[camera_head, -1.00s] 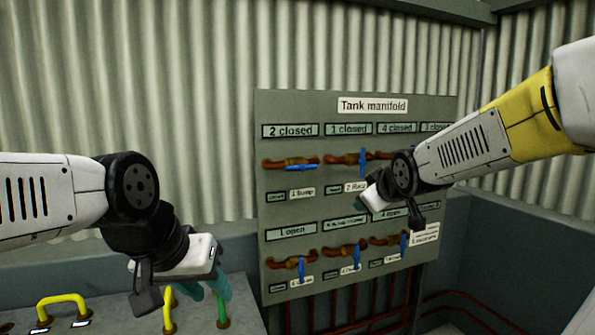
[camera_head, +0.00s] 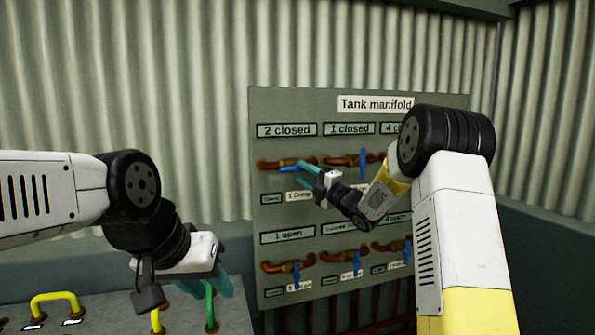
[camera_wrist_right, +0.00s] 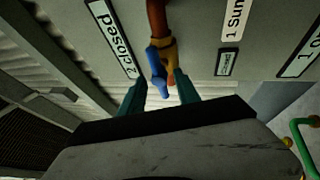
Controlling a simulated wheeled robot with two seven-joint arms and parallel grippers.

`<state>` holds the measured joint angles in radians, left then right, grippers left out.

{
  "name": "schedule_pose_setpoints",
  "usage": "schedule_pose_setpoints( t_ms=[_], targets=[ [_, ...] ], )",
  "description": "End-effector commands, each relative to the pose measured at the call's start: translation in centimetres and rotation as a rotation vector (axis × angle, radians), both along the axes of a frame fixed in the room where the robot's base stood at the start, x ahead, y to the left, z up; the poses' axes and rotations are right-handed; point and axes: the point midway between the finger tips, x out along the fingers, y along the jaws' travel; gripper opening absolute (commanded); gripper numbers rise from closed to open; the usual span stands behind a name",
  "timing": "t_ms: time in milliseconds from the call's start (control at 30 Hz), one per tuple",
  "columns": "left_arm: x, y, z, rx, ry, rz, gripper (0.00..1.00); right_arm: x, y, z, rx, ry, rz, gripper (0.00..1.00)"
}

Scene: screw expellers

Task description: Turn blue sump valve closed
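The blue sump valve handle (camera_head: 288,169) is on the brass pipe fitting at the upper left of the tank manifold panel, beside the "1 Sump" label (camera_head: 299,195). It lies roughly along the pipe. In the right wrist view the blue handle (camera_wrist_right: 156,72) shows just ahead of the fingertips. My right gripper (camera_head: 307,172) is at the valve, its teal fingers (camera_wrist_right: 163,92) apart, with the handle's end near the gap; I see no grip on it. My left gripper (camera_head: 212,283) is low at the left, away from the panel, its finger gap unclear.
Other blue-handled valves, such as the one at the top middle (camera_head: 363,164) and the lower left one (camera_head: 295,272), sit close by on the panel. A grey bench (camera_head: 105,312) with yellow (camera_head: 58,298) and green handles is below my left arm. My right arm hides the panel's right side.

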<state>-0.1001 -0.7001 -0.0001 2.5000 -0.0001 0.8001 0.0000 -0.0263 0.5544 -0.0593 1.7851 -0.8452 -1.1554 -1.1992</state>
Motion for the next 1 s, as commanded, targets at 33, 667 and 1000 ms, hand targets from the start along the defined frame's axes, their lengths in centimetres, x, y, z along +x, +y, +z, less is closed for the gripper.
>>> schedule_pose_setpoints(
  t_ms=[33, 667, 1000],
  targets=[
    [0.0, 0.0, 0.0, 0.000, 0.000, 0.000, 0.36, 0.6, 0.6, 0.2, 0.000, 0.001, 0.001, 0.39],
    [0.0, 0.0, 0.0, 0.000, 0.000, 0.000, 0.36, 2.7, 2.3, 0.9, 0.002, 0.003, -0.001, 0.23],
    [0.0, 0.0, 0.0, 0.000, 0.000, 0.000, 0.36, 2.7, 2.3, 0.9, 0.005, 0.003, -0.002, 0.00]
  ],
)
